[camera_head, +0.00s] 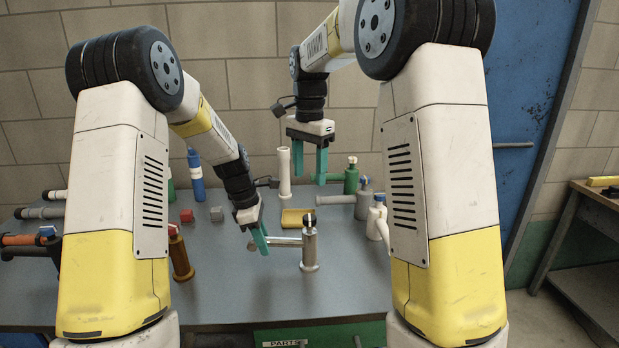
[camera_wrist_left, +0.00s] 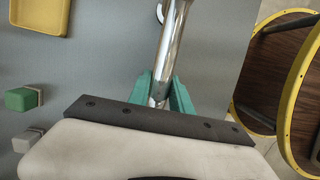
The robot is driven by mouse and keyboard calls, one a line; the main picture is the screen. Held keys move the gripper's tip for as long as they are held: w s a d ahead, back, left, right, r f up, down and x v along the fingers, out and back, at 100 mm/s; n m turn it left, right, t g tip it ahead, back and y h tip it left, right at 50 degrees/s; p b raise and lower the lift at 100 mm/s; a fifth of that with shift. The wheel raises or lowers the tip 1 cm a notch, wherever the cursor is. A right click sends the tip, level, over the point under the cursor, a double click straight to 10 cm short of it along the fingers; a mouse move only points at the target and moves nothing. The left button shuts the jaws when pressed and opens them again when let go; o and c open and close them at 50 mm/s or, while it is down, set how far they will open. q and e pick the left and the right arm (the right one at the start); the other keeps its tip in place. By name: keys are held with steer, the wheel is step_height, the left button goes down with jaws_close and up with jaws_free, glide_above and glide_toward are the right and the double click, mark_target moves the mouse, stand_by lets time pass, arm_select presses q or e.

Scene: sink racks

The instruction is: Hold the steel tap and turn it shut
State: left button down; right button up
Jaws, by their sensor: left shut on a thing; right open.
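The steel tap (camera_head: 310,250) stands upright on the grey table, with a shiny bar reaching left from its upper part. My left gripper (camera_head: 261,240) has its teal fingers around the bar near its left end. In the left wrist view, the chrome bar (camera_wrist_left: 172,48) runs upward from between the fingers (camera_wrist_left: 160,93), which are shut on it. The tap's body is mostly out of that view. My right gripper (camera_head: 309,163) is open and empty, raised over the back of the table.
Other taps stand around: brown (camera_head: 181,256), blue (camera_head: 195,177), white (camera_head: 284,172), green (camera_head: 351,178), and grey (camera_head: 363,202). Red (camera_head: 186,216) and grey (camera_head: 217,214) cubes and a yellow tray (camera_head: 292,218) lie behind. The table's front is clear.

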arm_select(q)
steer(key=c, duration=1.1)
jaws_free()
